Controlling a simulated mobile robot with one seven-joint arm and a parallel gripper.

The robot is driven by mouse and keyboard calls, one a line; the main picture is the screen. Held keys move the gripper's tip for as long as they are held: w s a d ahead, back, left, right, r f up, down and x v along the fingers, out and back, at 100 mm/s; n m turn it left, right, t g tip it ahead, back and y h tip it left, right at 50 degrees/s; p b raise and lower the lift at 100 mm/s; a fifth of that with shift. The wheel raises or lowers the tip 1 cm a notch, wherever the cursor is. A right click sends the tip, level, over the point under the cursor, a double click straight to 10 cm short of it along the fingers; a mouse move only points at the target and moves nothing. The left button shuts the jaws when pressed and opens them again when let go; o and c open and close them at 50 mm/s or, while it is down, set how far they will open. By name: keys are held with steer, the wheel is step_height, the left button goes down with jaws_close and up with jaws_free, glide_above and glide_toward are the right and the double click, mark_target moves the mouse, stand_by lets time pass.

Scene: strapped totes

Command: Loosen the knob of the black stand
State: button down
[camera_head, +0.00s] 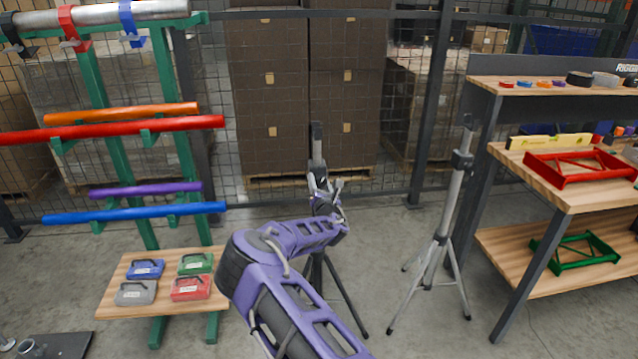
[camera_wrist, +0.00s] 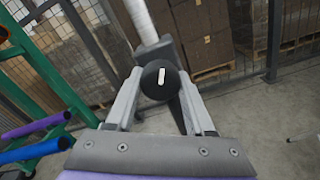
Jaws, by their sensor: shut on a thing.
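The black stand (camera_head: 343,291) stands in the middle of the head view, its dark legs spread on the floor and partly hidden by my arm. Its lighter upper pole (camera_head: 317,142) rises behind my gripper (camera_head: 327,193). In the wrist view the stand's round black knob (camera_wrist: 151,91), with a white mark on its face, sits between the two fingers of my gripper (camera_wrist: 160,82). The fingers are shut on the knob from both sides. The white mark is nearly upright, tilted slightly. The pole and grey collar (camera_wrist: 153,52) show behind the knob.
A silver tripod stand (camera_head: 448,215) is to the right, beside a wooden workbench (camera_head: 545,185). A green rack (camera_head: 122,170) with coloured tubes and a low wooden table (camera_head: 125,300) with several cases are to the left. A mesh fence and stacked boxes (camera_head: 300,60) are behind.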

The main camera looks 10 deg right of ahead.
steer(key=shift+d+n, duration=0.1)
steer(key=shift+n, duration=0.7)
steer(key=shift+c, duration=1.3)
jaws_free()
steer(key=s+p, duration=0.1)
steer(key=s, duration=1.6)
steer(key=shift+s, duration=0.25)
